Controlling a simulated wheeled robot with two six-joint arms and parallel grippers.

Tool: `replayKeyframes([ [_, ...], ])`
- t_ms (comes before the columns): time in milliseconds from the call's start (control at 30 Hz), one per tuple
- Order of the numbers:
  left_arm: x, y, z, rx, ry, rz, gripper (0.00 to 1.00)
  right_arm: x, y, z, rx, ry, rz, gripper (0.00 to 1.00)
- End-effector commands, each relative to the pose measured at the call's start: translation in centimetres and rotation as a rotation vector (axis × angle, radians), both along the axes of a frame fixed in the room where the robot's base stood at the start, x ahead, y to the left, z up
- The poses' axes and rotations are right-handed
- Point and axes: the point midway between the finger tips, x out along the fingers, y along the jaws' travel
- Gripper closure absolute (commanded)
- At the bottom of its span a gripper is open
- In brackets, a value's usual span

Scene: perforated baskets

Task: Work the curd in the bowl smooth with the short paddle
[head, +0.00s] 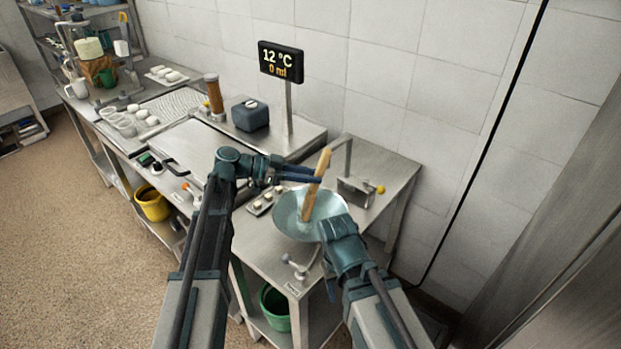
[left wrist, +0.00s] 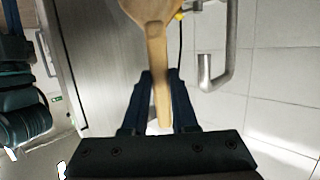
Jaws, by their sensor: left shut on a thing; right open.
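The pale metal bowl (head: 284,216) stands on the steel table at the right. The wooden paddle (head: 312,196) is tilted, its lower end inside the bowl's outline; I cannot tell whether it touches the bottom. My left gripper (head: 318,179) is shut on the paddle above the bowl. In the left wrist view the paddle (left wrist: 158,85) runs between both fingers and widens at the top of the picture. My right gripper (head: 334,232) is at the bowl's front right edge and hides part of it; it is open, its fingers mostly hidden. I cannot make out the curd clearly.
A small tray of pale pieces (head: 263,201) lies left of the bowl. A metal holder with a yellow knob (head: 356,190) stands behind right. A tap (head: 296,267) is at the table's front. A display (head: 281,62) reads 12 °C, 0 ml. A green bucket (head: 275,305) stands below.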

Motion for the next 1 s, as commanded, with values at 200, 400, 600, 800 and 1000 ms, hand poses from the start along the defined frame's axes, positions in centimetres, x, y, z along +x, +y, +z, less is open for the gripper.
replayKeyframes([
  [200,0.2,0.0,-0.1,0.002,-0.001,0.001,1.0,0.0,0.0,0.0,0.0,0.0,0.0,0.5],
  [400,-0.2,0.0,0.0,0.003,-0.002,0.0,1.0,0.0,0.0,0.0,0.0,0.0,0.0,0.5],
  [600,-1.1,-0.1,0.1,0.002,-0.001,0.001,1.0,0.0,0.0,0.2,0.0,0.0,0.0,0.5],
  [800,-1.8,-0.2,0.2,0.001,-0.001,0.001,1.0,0.0,0.0,0.3,0.0,0.0,0.0,0.5],
  [1000,-1.9,-0.2,0.2,0.001,-0.001,0.001,1.0,0.0,0.0,0.3,0.0,0.0,0.0,0.5],
])
